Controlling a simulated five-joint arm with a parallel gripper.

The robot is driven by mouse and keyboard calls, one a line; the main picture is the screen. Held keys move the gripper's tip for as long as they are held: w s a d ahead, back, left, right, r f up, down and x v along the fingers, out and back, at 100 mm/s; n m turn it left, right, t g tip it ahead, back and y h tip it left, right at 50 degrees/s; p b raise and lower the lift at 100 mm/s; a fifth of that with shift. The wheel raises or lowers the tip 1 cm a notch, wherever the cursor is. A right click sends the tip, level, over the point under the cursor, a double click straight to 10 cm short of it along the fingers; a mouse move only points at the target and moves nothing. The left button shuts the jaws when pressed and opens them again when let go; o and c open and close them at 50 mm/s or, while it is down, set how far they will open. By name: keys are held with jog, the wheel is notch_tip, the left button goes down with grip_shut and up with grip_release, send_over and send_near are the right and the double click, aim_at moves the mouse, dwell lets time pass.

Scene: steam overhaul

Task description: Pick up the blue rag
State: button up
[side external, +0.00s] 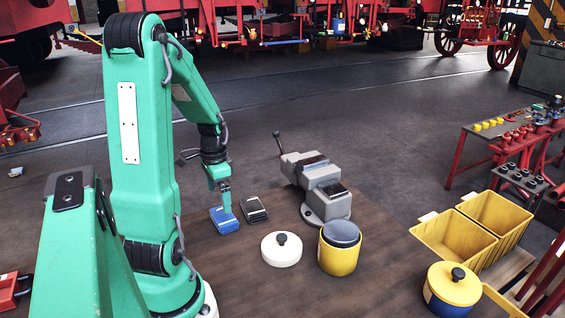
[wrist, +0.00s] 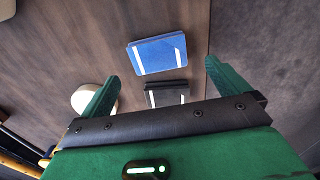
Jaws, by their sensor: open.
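The blue rag (side external: 224,220) is a folded blue pad lying flat on the brown table, left of a similar black pad (side external: 254,210). In the wrist view the blue rag (wrist: 158,54) has light stripes and lies ahead of the fingers, with the black pad (wrist: 166,93) nearer to my gripper. My gripper (side external: 222,190) is just above the blue rag in the side view and hides part of its far end. In the wrist view my gripper (wrist: 160,82) is open and empty, its two green fingers spread to either side; I cannot see contact with the rag.
A grey vise (side external: 318,185) stands behind and right of the pads. A white lid (side external: 282,250) with a black knob and a yellow pot (side external: 339,250) stand nearer the front. A lidded yellow pot (side external: 453,288) and yellow bins (side external: 455,240) are at the right.

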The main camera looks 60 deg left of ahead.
aim_at(224, 215)
jog(key=shift+f, duration=0.1)
jog(key=shift+f, duration=1.25)
jog(key=shift+d+f, duration=0.1)
jog(key=shift+w+d+f, duration=0.1)
jog(key=shift+f, duration=0.6)
jog(key=shift+w+d+f, duration=0.1)
jog(key=shift+f, duration=0.6)
jog(key=shift+a+f, duration=0.1)
jog(key=shift+f, duration=0.95)
jog(key=c, duration=0.8)
jog(key=shift+r, duration=0.2)
